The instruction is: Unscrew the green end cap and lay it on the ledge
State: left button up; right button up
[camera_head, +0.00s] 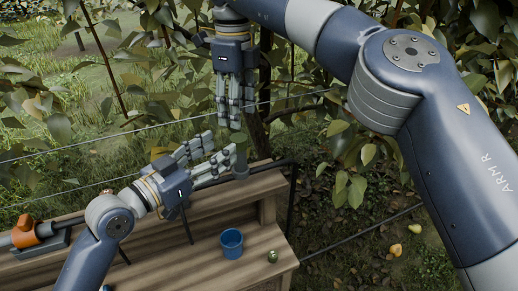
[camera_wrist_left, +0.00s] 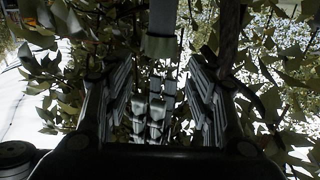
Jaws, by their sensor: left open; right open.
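A grey upright post (camera_head: 241,168) stands at the right end of the upper wooden ledge (camera_head: 262,184). Its dull green end cap (camera_head: 239,138) is on top, and the cap also shows in the left wrist view (camera_wrist_left: 160,47) on the grey post. My left gripper (camera_head: 229,153) is open, its fingers pointing right at the post; in the wrist view the cap lies between the lines of its fingers, with no contact visible. My right gripper (camera_head: 234,125) is open, pointing down just above the cap. Its fingers appear beyond the cap in the wrist view.
A blue cup (camera_head: 231,243) and a small green object (camera_head: 272,256) stand on the lower bench board. An orange fitting (camera_head: 34,229) is at the far left. Wires and leafy branches cross behind the grippers.

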aim_at(240, 160)
pick_arm(q)
notch_tip(240, 160, down, 8)
jog(key=shift+r, duration=0.1)
jog(key=x, duration=0.7)
jog(key=shift+w+d+r, duration=0.2)
jog(key=shift+w+r, duration=0.05)
grip_shut()
